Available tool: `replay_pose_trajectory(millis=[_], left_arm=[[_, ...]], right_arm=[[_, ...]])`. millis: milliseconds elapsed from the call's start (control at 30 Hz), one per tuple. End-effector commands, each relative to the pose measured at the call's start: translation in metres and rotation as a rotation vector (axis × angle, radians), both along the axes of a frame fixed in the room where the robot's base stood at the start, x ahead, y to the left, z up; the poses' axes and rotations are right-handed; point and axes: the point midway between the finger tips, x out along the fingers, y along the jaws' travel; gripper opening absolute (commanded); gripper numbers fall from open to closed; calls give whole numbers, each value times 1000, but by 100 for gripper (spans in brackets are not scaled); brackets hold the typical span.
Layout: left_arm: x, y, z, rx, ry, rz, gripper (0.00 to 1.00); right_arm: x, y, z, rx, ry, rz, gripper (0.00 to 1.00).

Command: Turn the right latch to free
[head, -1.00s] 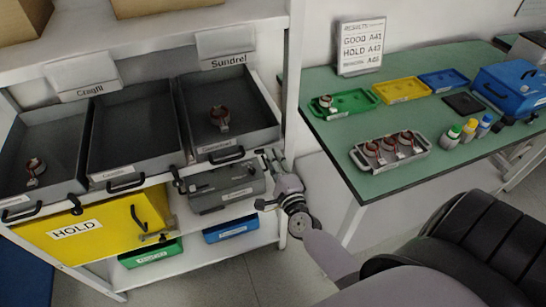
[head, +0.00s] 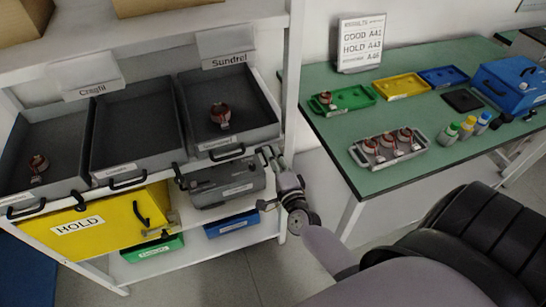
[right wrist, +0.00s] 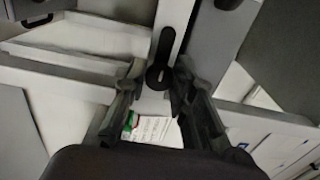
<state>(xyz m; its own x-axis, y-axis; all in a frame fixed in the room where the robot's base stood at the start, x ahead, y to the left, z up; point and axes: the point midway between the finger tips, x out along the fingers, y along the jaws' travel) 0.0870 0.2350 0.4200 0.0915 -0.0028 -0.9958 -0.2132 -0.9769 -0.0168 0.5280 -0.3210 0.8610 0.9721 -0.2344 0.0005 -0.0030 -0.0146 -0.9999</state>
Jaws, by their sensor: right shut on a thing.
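My right gripper (head: 268,157) is at the right end of the white rack rail, beside the front of the right-hand grey bin. In the right wrist view, the right latch (right wrist: 160,74) is a black piece with a round hub and a bar pointing up the picture along a pale post. The fingertips of my right gripper (right wrist: 157,78) are shut on it, around the hub. In the head view, the gripper hides this latch. Another black latch (head: 179,176) hangs on the rail between the middle and right bins.
Three grey bins sit on the rack; the right bin (head: 258,133) and the left one hold copper parts. Below are a yellow HOLD box (head: 110,232), a grey case (head: 222,188), and green and blue trays. A green table (head: 330,145) stands on the right.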

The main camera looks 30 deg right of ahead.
Motion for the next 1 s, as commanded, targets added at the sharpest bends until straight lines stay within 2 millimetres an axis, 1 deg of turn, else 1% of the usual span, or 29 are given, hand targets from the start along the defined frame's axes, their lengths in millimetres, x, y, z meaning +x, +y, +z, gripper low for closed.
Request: replay_pose_trajectory(millis=[33,67,333,633,733,867,1000], left_arm=[[0,0,0,0,0,0,40],[0,0,0,0,0,0,40],[0,0,0,0,0,1,40],[-2,1,0,1,1,1,40],[-1,1,0,1,1,1,40],[-1,0,0,0,1,1,40],[-1,0,0,0,0,0,40]], right_arm=[[0,1,0,-1,0,2,0],[0,1,0,-1,0,2,25],[0,1,0,0,1,1,43],[-1,0,0,0,1,1,44],[-7,2,-1,0,2,1,44],[-27,7,-2,0,5,2,44],[-58,14,-2,0,6,2,44]])
